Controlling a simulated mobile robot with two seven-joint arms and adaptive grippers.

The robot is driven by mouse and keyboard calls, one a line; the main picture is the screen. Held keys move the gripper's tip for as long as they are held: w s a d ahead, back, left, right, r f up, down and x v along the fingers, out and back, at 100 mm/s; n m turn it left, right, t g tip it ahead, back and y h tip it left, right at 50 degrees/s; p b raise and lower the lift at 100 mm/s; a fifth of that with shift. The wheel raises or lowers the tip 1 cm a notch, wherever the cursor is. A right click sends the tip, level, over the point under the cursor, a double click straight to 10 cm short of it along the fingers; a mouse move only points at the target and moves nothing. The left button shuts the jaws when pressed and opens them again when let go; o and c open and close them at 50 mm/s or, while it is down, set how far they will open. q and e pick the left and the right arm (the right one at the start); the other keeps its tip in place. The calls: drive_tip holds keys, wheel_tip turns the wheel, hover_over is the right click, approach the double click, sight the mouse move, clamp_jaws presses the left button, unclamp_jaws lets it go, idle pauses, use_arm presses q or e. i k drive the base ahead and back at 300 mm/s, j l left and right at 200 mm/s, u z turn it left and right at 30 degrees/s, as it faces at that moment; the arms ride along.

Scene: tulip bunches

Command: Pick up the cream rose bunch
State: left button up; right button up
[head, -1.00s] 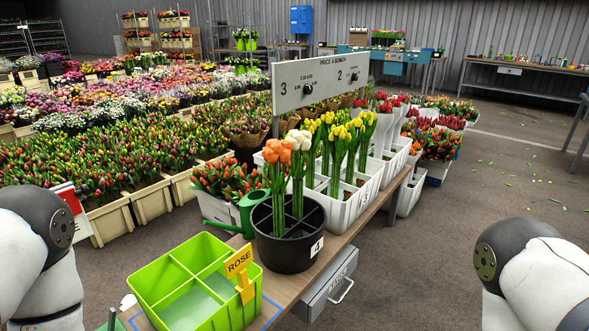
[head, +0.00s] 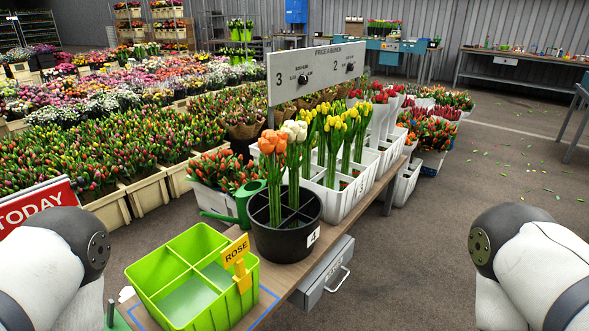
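The cream bunch (head: 294,132) stands upright in a black divided bucket (head: 287,243) marked 4, just behind and right of an orange bunch (head: 272,144) in the same bucket. Its lower stems are partly hidden by the bucket wall. Only upper parts of my two arms show, at the lower left and lower right edges. Neither gripper is in view, and neither arm touches the flowers.
An empty lime-green divided crate (head: 160,285) with a yellow ROSE tag (head: 236,251) stands in front of the bucket. A green watering can (head: 240,205) sits left of it. White crates (head: 345,200) with yellow bunches stand behind. A price board (head: 318,72) rises above them.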

sight(296, 131)
drive_tip(key=i+l+u, duration=0.2)
drive_tip(key=l, duration=0.35)
drive_tip(key=i+l+u, duration=0.25)
drive_tip(key=l, duration=0.3)
drive_tip(key=i+l+u, duration=0.2)
drive_tip(key=l, duration=0.4)
drive_tip(key=l+u, duration=0.2)
drive_tip(key=l, duration=0.45)
drive_tip(key=l+u, duration=0.2)
drive_tip(key=l, duration=0.45)
drive_tip(key=i+l+u, duration=0.15)
drive_tip(key=i+l, duration=0.25)
drive_tip(key=i, duration=0.2)
